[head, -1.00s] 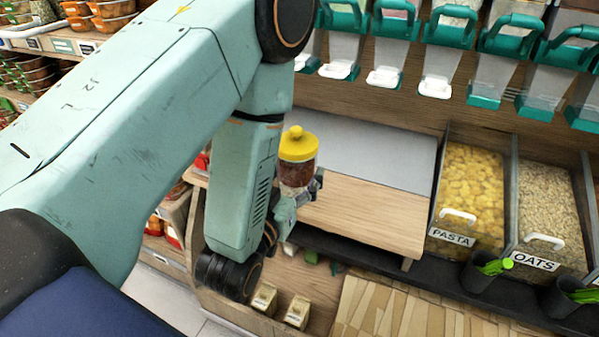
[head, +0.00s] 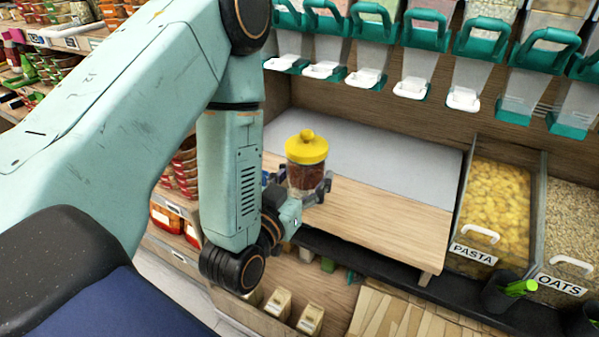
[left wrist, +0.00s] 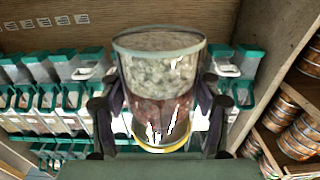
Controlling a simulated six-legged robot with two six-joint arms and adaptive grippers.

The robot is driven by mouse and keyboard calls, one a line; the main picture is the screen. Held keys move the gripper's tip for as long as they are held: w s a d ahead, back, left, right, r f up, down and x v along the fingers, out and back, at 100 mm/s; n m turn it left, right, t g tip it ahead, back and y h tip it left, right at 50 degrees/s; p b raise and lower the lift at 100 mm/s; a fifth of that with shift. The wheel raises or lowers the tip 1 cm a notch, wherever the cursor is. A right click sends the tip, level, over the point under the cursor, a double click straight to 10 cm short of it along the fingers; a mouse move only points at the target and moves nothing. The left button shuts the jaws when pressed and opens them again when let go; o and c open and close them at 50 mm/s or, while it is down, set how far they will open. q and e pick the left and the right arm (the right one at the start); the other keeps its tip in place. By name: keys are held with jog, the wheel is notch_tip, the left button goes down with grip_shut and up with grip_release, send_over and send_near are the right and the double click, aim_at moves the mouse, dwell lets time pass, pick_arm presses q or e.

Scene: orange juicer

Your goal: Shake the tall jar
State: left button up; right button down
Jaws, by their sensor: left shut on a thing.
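The tall jar (head: 306,165) is clear with a yellow knobbed lid and reddish-brown contents. In the head view it is upright, above the wooden board. My left gripper (head: 302,190) is shut around the jar's lower body. In the left wrist view the jar (left wrist: 158,85) fills the middle, with pale contents beside reddish ones and the yellow lid at the bottom of the picture. The left gripper's fingers (left wrist: 160,120) press on both its sides. My right gripper is not in view.
A wooden board (head: 385,220) with a grey back part lies on the shelf. Bins of pasta (head: 495,195) and oats (head: 570,225) stand to the right. Teal-handled dispensers (head: 425,40) hang above. Small cartons (head: 278,303) stand below the board's front.

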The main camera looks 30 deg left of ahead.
pick_arm(q)
jog(key=shift+d, duration=1.25)
jog(key=shift+a, duration=1.4)
jog(key=shift+s+a, duration=0.1)
jog(key=shift+a, duration=0.9)
jog(key=shift+d, duration=2.25)
jog(key=shift+a, duration=2.3)
jog(key=shift+d, duration=0.15)
